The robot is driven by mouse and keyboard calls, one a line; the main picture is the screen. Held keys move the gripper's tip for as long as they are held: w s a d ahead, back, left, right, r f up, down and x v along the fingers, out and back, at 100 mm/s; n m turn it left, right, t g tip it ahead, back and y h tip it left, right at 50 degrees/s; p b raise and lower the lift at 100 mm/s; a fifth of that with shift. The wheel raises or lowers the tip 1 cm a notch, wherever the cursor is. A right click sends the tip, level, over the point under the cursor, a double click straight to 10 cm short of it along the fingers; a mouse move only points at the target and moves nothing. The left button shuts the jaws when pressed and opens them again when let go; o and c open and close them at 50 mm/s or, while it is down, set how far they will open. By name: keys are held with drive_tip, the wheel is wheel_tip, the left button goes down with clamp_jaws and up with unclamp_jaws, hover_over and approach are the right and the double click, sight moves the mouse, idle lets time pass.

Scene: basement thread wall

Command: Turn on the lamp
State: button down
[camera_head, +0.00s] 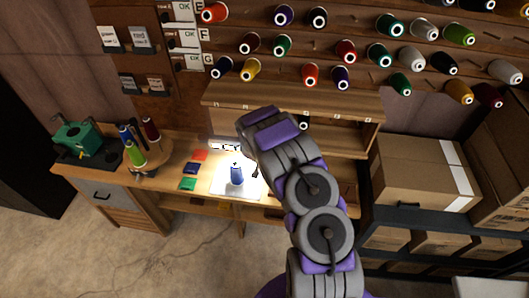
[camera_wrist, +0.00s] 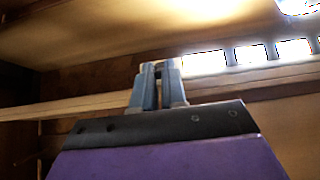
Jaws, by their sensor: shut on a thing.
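The lamp (camera_head: 225,146) is a bright white fixture under the shelf, over the workbench. It looks lit: a strong pool of light falls on a white pad (camera_head: 227,189) with a blue thread spool (camera_head: 237,175) on it. My arm reaches over the bench from the right and hides part of the lamp area. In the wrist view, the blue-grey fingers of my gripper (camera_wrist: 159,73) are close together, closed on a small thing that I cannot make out. A bright glow and several white panels (camera_wrist: 252,54) show beyond them.
A wooden shelf (camera_head: 345,106) stands above the bench, close to my arm. Thread spools on pegs fill the wall. A green device (camera_head: 77,139) and a spool stand (camera_head: 147,168) are at the bench's left. Cardboard boxes (camera_head: 424,172) sit on the right rack. The floor in front has free room.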

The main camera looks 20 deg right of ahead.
drive_tip(key=shift+w+r, duration=0.25)
drive_tip(key=shift+r, duration=0.05)
drive_tip(key=c, duration=1.3)
unclamp_jaws()
drive_tip(key=shift+f, duration=0.2)
drive_tip(key=shift+o, duration=0.7)
drive_tip(key=shift+s, duration=0.1)
drive_tip(key=v, duration=1.7)
drive_tip(key=shift+b, duration=0.45)
drive_tip(key=shift+s, duration=0.1)
